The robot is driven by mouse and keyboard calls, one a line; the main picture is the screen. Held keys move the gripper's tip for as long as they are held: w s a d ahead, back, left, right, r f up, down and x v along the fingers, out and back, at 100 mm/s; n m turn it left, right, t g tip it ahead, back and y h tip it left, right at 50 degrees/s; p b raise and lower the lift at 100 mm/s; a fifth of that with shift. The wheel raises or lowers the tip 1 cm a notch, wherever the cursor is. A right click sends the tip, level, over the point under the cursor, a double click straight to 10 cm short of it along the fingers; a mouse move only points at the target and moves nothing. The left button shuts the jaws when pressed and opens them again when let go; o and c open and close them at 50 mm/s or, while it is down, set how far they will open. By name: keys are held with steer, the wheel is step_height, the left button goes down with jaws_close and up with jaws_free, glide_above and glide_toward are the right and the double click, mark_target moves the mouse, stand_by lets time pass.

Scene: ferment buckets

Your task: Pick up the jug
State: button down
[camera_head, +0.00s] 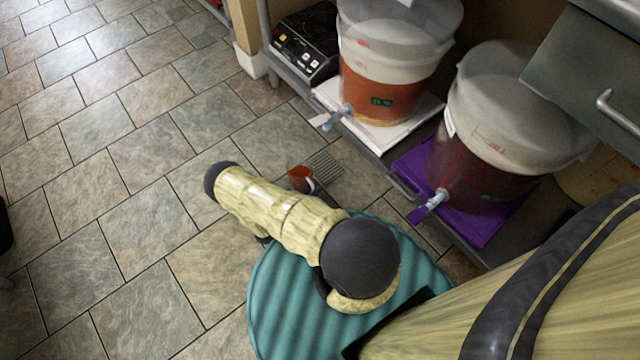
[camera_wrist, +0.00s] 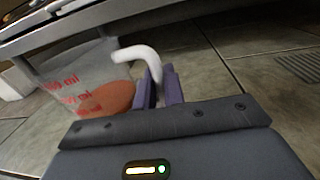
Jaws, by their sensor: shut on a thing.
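The jug (camera_wrist: 85,80) is a clear measuring jug with red markings, a white handle and orange-red liquid in it. In the wrist view it is at the left, and its handle (camera_wrist: 140,55) runs down between the purple fingers of my gripper (camera_wrist: 160,88). My gripper is shut on the handle. In the head view only a small part of the jug (camera_head: 301,179) shows beyond my arm, below the shelf edge; my arm hides the rest, and the fingers are not visible there. The liquid surface looks slanted in the tilted wrist view. I cannot tell whether the jug touches the floor.
Two large lidded buckets with spigots stand on the low shelf: one (camera_head: 385,95) on a white board (camera_head: 415,122), the other (camera_head: 475,165) on a purple mat (camera_head: 409,165). A black appliance (camera_head: 306,40) stands left of them. Tiled floor at the left is clear.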

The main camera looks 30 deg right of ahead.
steer(key=shift+s+a, duration=0.15)
steer(key=shift+a, duration=0.75)
steer(key=shift+s+a, duration=0.2)
steer(key=shift+a, duration=0.75)
steer(key=shift+s+a, duration=0.15)
steer(key=shift+a, duration=0.75)
steer(key=c, duration=2.1)
jaws_free()
jaws_close()
steer(key=w+r+n+t+y+p, duration=0.7)
steer(key=w+r+t, duration=0.45)
steer(key=r, duration=0.45)
steer(key=w+a+r+n+t+y+p, duration=0.1)
steer(key=w+a+r+n+y+p, duration=0.1)
steer(key=r, duration=0.4)
steer(key=w+a+r+n+t+y+p, duration=0.1)
steer(key=w+a+r+n+y+p, duration=0.2)
steer(key=r, duration=0.4)
steer(key=w+a+r+n+t+y+p, duration=0.1)
steer(key=w+a+r+n+y+p, duration=0.1)
steer(key=r+n+y, duration=0.2)
step_height(320, 180, up, 2)
steer(key=shift+w+a+r+y+p, duration=0.25)
steer(key=shift+w+a+y+p, duration=0.15)
steer(key=shift+y, duration=0.5)
steer(key=shift+d, duration=0.2)
